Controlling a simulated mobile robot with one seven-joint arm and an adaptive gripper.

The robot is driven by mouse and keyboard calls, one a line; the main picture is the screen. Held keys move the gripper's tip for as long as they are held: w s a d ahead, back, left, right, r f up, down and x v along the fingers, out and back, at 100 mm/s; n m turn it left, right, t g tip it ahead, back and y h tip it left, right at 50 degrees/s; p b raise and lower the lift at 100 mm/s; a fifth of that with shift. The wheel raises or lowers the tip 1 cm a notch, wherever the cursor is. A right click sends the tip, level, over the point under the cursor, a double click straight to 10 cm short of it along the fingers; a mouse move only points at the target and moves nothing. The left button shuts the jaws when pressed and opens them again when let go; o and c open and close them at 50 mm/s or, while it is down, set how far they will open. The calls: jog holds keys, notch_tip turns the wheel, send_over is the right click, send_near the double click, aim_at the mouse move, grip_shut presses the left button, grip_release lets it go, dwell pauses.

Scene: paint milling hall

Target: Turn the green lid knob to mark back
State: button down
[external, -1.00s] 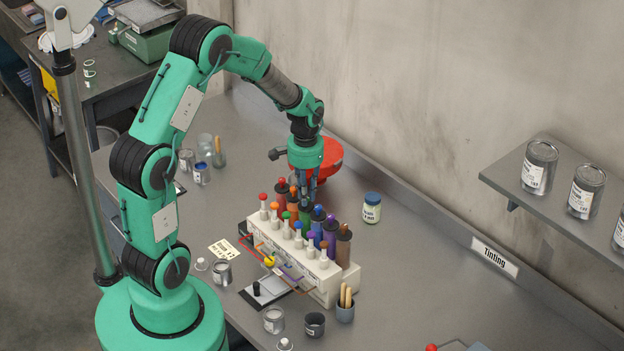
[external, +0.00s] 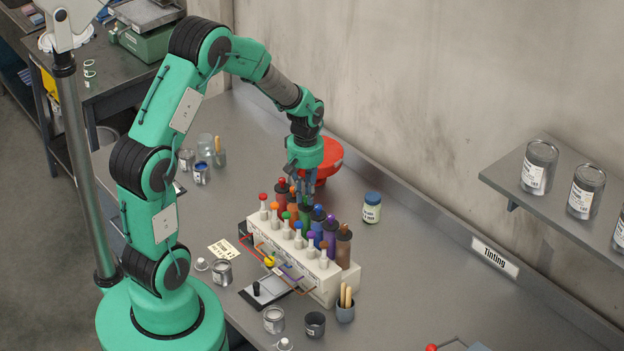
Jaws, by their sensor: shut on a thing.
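A white tinting rack (external: 322,277) holds a row of coloured canisters with dark lid knobs. The green canister (external: 305,211) stands in the back row between the orange one (external: 293,201) and the blue one (external: 318,222). My gripper (external: 307,200) points straight down over the green canister and is shut on its lid knob. The fingers hide the knob, and its marks are too small to read.
Small bottles with coloured caps stand in front of the canisters. A red round object (external: 330,158) is close behind my wrist. A blue-lidded jar (external: 372,207) stands to the right. The bench beyond the jar is mostly clear.

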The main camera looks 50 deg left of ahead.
aim_at(306, 197)
jog(key=shift+n, duration=1.2)
jog(key=c, duration=1.6)
grip_release()
jog(key=shift+c, duration=0.2)
jog(key=shift+r, duration=0.15)
notch_tip(306, 197, up, 12)
